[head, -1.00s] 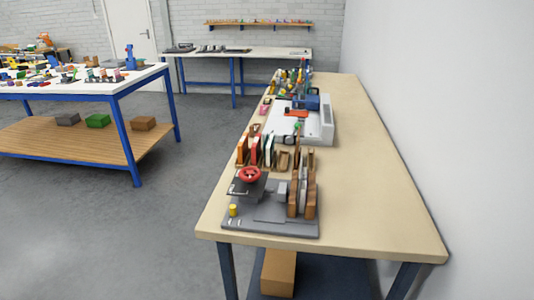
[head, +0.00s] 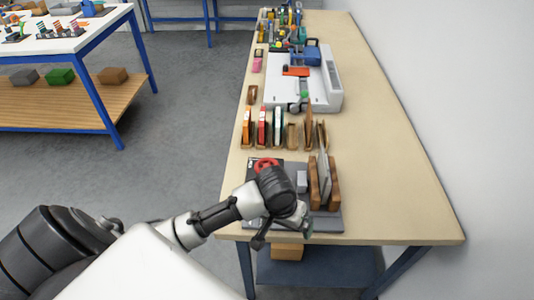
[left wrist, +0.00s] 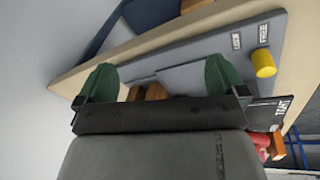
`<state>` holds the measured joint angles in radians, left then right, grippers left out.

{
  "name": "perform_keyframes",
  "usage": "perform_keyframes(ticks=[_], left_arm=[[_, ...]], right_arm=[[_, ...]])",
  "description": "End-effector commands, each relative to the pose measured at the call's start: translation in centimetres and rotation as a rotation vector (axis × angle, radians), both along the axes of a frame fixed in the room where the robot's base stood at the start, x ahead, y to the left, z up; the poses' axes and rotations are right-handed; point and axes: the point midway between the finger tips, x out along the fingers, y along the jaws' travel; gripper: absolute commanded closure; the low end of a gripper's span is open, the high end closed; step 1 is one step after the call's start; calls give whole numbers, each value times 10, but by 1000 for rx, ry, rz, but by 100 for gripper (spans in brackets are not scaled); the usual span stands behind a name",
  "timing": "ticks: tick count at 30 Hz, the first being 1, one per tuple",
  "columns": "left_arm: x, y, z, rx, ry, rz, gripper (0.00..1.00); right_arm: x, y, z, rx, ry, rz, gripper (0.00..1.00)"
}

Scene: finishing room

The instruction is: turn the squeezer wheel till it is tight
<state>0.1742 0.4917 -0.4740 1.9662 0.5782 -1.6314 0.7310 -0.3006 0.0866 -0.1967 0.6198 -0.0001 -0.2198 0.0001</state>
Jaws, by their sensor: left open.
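The red squeezer wheel (head: 265,163) sits on a dark plate at the left of the squeezer in the head view, partly hidden by my arm. A part of it shows at the lower right in the left wrist view (left wrist: 262,140). The squeezer's grey base (head: 328,222) holds upright wooden boards (head: 314,186). My left gripper (head: 282,232) is open and empty over the near part of the base, in front of the wheel and apart from it. Its green fingertips (left wrist: 160,78) are spread in the left wrist view. My right gripper is out of view.
A yellow knob (left wrist: 263,64) stands on the base beside small printed labels. Upright coloured pieces (head: 263,128) stand behind the squeezer, with a white machine (head: 322,85) beyond. The bench (head: 400,190) is clear on the right, along the wall.

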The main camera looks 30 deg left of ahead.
Motion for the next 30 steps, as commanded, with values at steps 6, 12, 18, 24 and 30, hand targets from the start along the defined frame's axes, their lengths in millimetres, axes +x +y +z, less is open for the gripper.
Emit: perform_keyframes(ticks=[6,12,18,24,30], left_arm=[[40,29,26,36,64,152,0],[82,82,73,82,143,426,0],[106,131,121,96,204,703,0],[110,144,131,93,224,786,0],[109,143,102,93,227,786,0]], right_arm=[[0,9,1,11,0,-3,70],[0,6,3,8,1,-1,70],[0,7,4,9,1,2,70],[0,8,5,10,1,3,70],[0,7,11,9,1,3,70]])
